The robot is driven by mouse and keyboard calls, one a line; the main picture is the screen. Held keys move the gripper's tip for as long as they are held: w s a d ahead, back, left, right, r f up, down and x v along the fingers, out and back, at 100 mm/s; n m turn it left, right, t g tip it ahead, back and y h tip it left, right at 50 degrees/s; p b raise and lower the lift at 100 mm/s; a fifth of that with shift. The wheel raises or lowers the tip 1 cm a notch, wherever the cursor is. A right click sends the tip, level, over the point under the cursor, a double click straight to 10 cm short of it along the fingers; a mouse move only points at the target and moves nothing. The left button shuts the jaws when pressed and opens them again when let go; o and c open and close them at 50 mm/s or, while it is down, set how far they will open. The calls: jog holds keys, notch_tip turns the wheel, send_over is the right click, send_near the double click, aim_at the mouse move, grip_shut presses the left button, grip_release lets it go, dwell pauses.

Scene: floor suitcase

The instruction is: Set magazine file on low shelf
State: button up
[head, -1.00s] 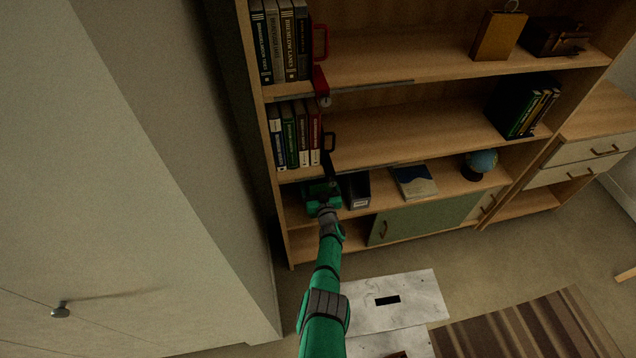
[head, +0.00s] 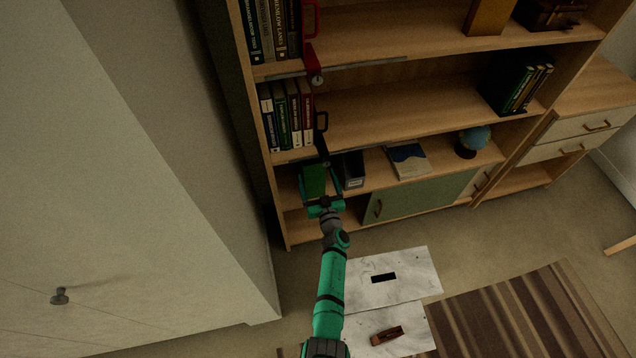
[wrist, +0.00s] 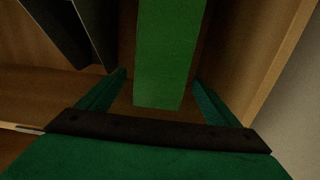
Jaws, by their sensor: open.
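A green magazine file (head: 314,180) stands on the low shelf (head: 375,180), near the left side of the bookcase. In the wrist view the file (wrist: 163,55) shows as a narrow green upright face in the middle. My gripper (head: 321,192) is open in front of it. In the wrist view its two green fingers stand on either side of the file's near end, with visible gaps at both sides. The file's base is partly hidden by my gripper in the head view.
A dark file box (head: 350,168) stands just right of the green file. Farther right are a flat book (head: 408,160) and a globe (head: 473,141). Black and red bookends (head: 321,140) jut out above. White boards (head: 392,278) lie on the floor.

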jog(key=shift+s+d, duration=0.15)
jog(key=shift+s, duration=0.85)
jog(key=s+a+m+h, duration=0.1)
jog(key=s+a+h, duration=0.15)
jog(key=s, duration=2.65)
jog(key=s+r+m+g, duration=0.1)
jog(key=s+r+g, duration=0.1)
jog(key=s+r, duration=1.9)
jog(key=shift+s+a+h, duration=0.4)
jog(key=shift+s+h, duration=0.05)
jog(key=shift+s, duration=0.55)
